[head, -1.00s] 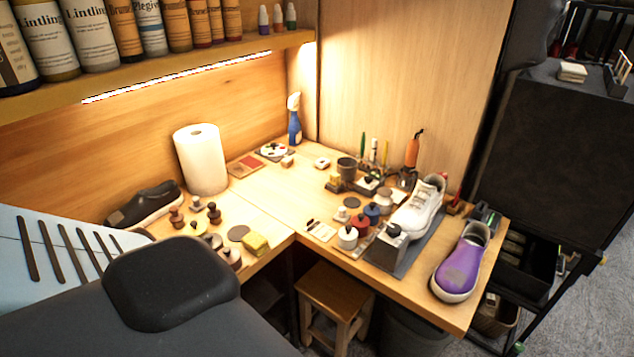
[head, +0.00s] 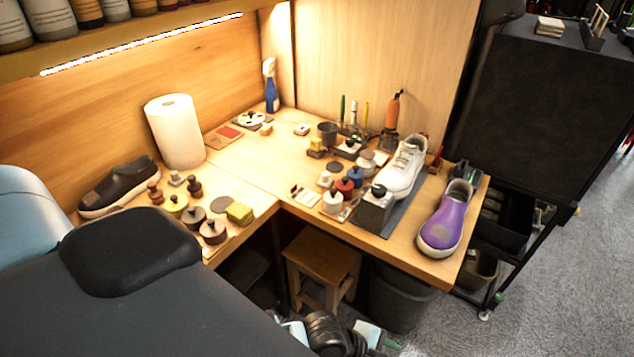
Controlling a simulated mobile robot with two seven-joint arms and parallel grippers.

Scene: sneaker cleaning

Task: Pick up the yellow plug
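The yellow plug (head: 176,206) appears to be the small yellow round piece with a dark knob on the left wing of the wooden table. It stands among dark and brown knobbed pieces, in front of the black shoe (head: 120,187). Nothing holds it. A yellow block (head: 239,212), like a sponge, lies to its right. Neither of my gripper's fingertips can be made out. Large blue and black parts of mine fill the lower left, and dark and pale parts, seemingly of my arm, show at the bottom centre.
A paper towel roll (head: 175,131) stands behind the plug. Red, blue and white knobbed pots, a white sneaker (head: 403,168) and a purple shoe (head: 446,222) occupy the right wing. A wooden stool (head: 322,262) and a dark bin (head: 398,298) stand below. An overhead shelf (head: 120,50) hangs above.

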